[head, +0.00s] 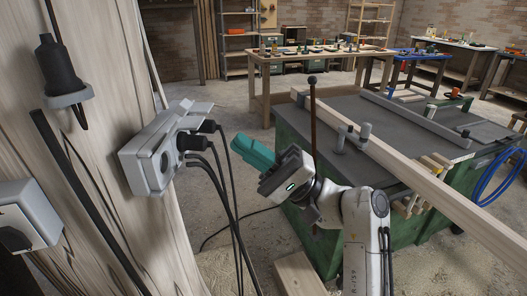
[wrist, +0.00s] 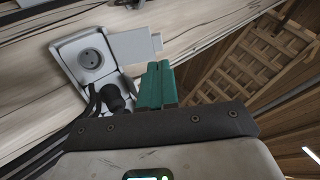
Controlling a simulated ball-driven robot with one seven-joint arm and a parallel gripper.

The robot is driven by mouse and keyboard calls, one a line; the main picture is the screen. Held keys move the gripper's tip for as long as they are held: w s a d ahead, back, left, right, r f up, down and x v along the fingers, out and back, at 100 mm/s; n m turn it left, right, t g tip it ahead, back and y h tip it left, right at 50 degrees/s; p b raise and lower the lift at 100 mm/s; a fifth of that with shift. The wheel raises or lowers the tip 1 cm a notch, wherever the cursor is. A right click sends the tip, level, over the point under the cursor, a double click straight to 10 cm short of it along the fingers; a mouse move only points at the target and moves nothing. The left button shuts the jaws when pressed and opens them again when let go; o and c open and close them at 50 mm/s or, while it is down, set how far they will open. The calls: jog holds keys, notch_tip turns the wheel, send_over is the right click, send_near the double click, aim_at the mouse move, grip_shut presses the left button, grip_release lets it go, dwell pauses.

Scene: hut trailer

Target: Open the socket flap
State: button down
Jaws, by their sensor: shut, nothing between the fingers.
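The grey socket box (head: 135,172) is fixed to the wooden wall at the left of the head view. Black plugs (head: 190,142) with hanging cables sit in its right part. In the wrist view, a round socket face (wrist: 90,58) is uncovered, and a pale grey flap (wrist: 135,45) stands out to its right, swung away from the face. A black plug (wrist: 118,98) sits in the socket below it. My gripper (head: 240,145) has teal fingers and is shut and empty, just right of the box. Its fingertips (wrist: 157,68) appear close below the flap; contact cannot be told.
Black cables (head: 225,200) hang between the wall and my arm. A green workbench (head: 345,225) with a long timber beam (head: 430,180) stands to the right. Another grey box (head: 28,212) and a hanging black connector (head: 60,70) are at far left.

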aim_at(184, 102)
jog(key=p+x, duration=0.2)
jog(key=x, duration=0.6)
jog(key=shift+a, duration=0.1)
jog(key=shift+a+r+h, duration=0.6)
jog(key=shift+r, duration=0.1)
jog(key=shift+a+r, duration=0.15)
jog(key=shift+r, duration=0.2)
